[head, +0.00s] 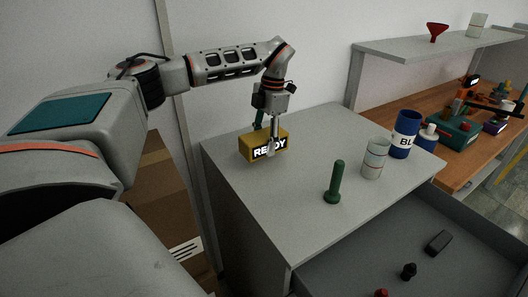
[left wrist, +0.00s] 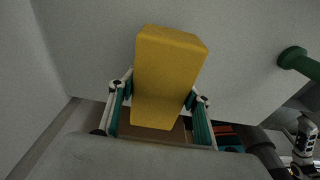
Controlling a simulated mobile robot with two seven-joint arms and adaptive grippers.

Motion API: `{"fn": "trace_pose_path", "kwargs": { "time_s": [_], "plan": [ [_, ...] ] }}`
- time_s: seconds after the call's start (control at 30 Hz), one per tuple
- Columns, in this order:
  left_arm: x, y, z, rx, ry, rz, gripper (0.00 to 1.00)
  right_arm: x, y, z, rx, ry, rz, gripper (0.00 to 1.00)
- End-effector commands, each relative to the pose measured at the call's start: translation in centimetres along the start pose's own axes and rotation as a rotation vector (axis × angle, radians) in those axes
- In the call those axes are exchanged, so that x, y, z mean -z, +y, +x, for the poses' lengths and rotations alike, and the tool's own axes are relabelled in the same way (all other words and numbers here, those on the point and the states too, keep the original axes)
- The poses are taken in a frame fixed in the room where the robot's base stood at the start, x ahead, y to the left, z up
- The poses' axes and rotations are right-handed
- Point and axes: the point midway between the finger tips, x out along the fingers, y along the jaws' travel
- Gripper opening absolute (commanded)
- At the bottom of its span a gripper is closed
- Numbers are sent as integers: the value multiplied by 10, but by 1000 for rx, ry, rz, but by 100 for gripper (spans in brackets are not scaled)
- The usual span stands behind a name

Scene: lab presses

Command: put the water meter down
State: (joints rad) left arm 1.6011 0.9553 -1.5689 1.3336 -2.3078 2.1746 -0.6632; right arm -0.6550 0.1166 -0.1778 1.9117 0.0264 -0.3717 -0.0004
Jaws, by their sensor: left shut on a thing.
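A yellow block (head: 246,143) with a label reading "READY" is in my left gripper (head: 271,143), over the back left part of the grey cabinet top (head: 300,190). It is the only thing I see held; nothing on it plainly shows a water meter. A finger covers part of the label. In the left wrist view the yellow block (left wrist: 170,75) sits between the two fingers of the left gripper (left wrist: 160,112). The block looks level and close to the top; I cannot tell whether it touches.
A green upright peg (head: 335,182), a pale cup (head: 375,158) and a blue labelled container (head: 404,135) stand right of the block. An open drawer (head: 330,280) with small dark items lies below in front. The cabinet top around the block is clear.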

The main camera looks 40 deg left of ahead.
Motion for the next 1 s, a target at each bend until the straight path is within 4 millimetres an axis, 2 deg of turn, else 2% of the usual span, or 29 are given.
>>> {"fn": "trace_pose_path", "kwargs": {
  "time_s": [0.3,0.67,0.7,0.77,1.0],
  "plan": [
    [-5,0,35,1,1,0,18,1,2,-1,-4,0,1,40],
    [-6,0,39,0,1,0,18,-1,6,-1,-8,-3,-4,40],
    [-6,0,41,0,2,-1,51,-1,7,-1,-8,-3,-6,40],
    [-6,0,40,0,1,-1,65,-2,7,-1,-8,-4,-8,40],
    [-6,0,40,0,1,0,65,-2,7,-1,-7,-4,-10,40]
  ]
}}
